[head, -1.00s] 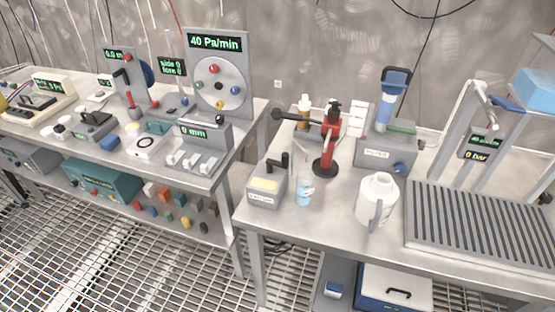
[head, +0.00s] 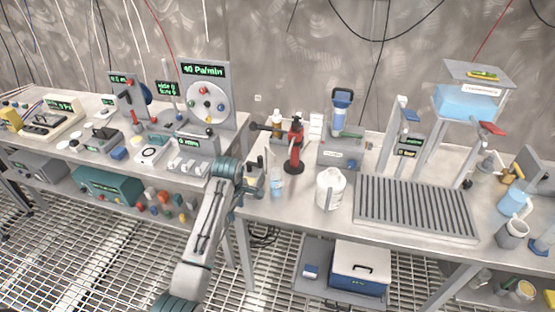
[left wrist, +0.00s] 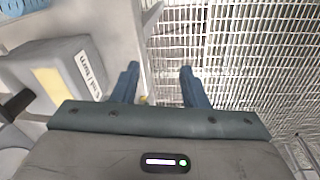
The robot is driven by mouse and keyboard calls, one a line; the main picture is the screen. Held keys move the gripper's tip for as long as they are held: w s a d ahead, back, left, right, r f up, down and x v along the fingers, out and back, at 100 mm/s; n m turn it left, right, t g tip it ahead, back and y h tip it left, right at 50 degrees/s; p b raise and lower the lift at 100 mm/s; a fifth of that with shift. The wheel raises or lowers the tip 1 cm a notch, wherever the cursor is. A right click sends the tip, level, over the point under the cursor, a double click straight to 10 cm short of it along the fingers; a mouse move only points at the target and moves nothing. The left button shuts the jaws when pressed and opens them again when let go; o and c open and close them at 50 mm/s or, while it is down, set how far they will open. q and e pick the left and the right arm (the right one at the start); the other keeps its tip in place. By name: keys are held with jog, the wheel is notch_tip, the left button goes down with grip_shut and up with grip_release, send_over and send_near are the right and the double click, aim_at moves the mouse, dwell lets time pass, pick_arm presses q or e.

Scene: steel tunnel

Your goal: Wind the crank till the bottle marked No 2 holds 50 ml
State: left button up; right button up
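The crank box, grey with a yellow label (left wrist: 50,82), shows in the left wrist view at the left, with a black handle (left wrist: 16,103) at its side. In the head view my left gripper (head: 256,190) is at the table's left front corner and hides most of that box. In the left wrist view its two fingers (left wrist: 158,75) are apart with only floor grating between them, beside the box. A small clear bottle with pale blue liquid (head: 277,184) stands just right of the gripper; its marking is too small to read. My right gripper is out of view.
A white jug (head: 331,190) stands right of the bottle, and a red stand (head: 294,150) behind it. A grey ribbed rack (head: 415,207) fills the table further right. The left bench (head: 215,148) carries several instruments. A gap with floor grating separates the tables.

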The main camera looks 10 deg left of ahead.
aim_at(260, 157)
pick_arm(q)
jog(key=w+r+n, duration=0.1)
jog(key=w+r, duration=0.2)
jog(key=w+d+r+n, duration=0.1)
jog(key=w+r+n, duration=0.1)
jog(key=w+r, duration=0.1)
jog(key=w+d+r+n+g, duration=0.1)
jog(key=w+r+n, duration=0.1)
jog(key=w+r, duration=0.1)
jog(key=shift+w+r, duration=0.25)
jog(key=shift+w, duration=0.65)
jog(key=w+r+n, duration=0.1)
jog(key=r, duration=0.2)
jog(key=w+d+r+n, duration=0.1)
jog(key=w+r+n, duration=0.1)
jog(key=w+d+r+n, duration=0.1)
jog(key=w+r, duration=0.1)
jog(key=r, duration=0.1)
jog(key=shift+r+n+g, duration=0.3)
jog(key=shift+r+n, duration=0.05)
jog(key=shift+n, duration=0.05)
notch_tip(260, 157, down, 10)
jog(key=p, duration=0.3)
jog(key=shift+r, duration=0.1)
grip_shut()
